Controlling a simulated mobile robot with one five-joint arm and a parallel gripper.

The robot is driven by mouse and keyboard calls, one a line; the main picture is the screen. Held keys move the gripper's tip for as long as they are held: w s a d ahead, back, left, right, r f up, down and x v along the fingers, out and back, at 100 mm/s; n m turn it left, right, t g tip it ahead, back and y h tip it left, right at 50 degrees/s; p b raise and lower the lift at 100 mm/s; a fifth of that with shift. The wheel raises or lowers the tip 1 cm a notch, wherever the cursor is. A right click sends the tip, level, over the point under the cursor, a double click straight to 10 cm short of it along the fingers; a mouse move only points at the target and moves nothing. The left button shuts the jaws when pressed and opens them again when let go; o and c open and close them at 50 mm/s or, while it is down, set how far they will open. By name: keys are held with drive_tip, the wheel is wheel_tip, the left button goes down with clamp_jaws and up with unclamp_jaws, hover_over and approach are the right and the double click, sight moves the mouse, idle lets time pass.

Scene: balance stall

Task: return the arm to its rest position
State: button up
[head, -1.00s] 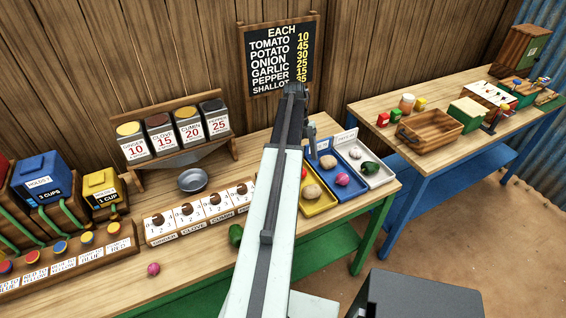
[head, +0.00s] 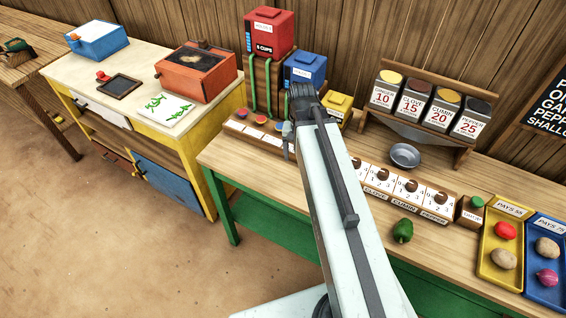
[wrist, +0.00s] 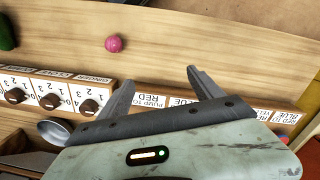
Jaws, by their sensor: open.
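My arm reaches forward from the bottom of the head view, over the stall counter (head: 420,258). The onion does not show in the head view.
A red box (head: 269,32), a blue box (head: 305,70) and a yellow box (head: 340,104) stand behind the arm. Right of it are numbered dials (head: 408,190), a metal bowl (head: 404,155), a green pepper (head: 403,231) and spice tins (head: 414,95). A yellow cabinet (head: 190,190) stands left.

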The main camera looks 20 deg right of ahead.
drive_tip(key=a+n, duration=0.5)
drive_tip(key=a, duration=0.4)
drive_tip(key=shift+s+a+t, duration=0.25)
drive_tip(key=shift+a+t, duration=0.05)
drive_tip(key=shift+a, duration=0.1)
drive_tip(key=shift+f, duration=0.15)
drive_tip(key=shift+f+b, duration=0.5)
drive_tip(key=shift+b, duration=0.15)
